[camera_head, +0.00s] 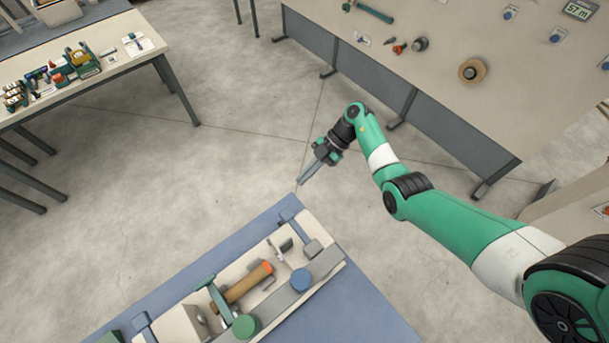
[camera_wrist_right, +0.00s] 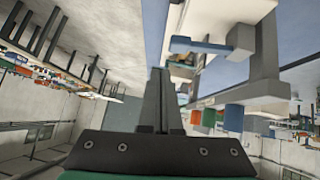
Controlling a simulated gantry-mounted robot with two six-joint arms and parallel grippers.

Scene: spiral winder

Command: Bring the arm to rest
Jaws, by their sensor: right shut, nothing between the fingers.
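My right arm (camera_head: 450,225) is green with white and black parts. It reaches in from the lower right of the head view. Its gripper (camera_head: 302,180) hangs over the floor just beyond the blue mat's far corner, apart from the winder (camera_head: 327,262). The fingers are shut with nothing between them. In the right wrist view the closed fingers (camera_wrist_right: 161,95) point up the middle of the picture. The winder holds an orange-brown cylinder (camera_head: 248,283), a blue round knob (camera_head: 301,280) and a green round knob (camera_head: 246,326). My left gripper is not in view.
A bench (camera_head: 455,100) at the upper right carries a tape roll (camera_head: 472,71) and small tools. A table (camera_head: 110,62) at the upper left carries several small parts. The blue mat (camera_head: 362,307) lies under the winder. Bare floor (camera_head: 210,165) is open between them.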

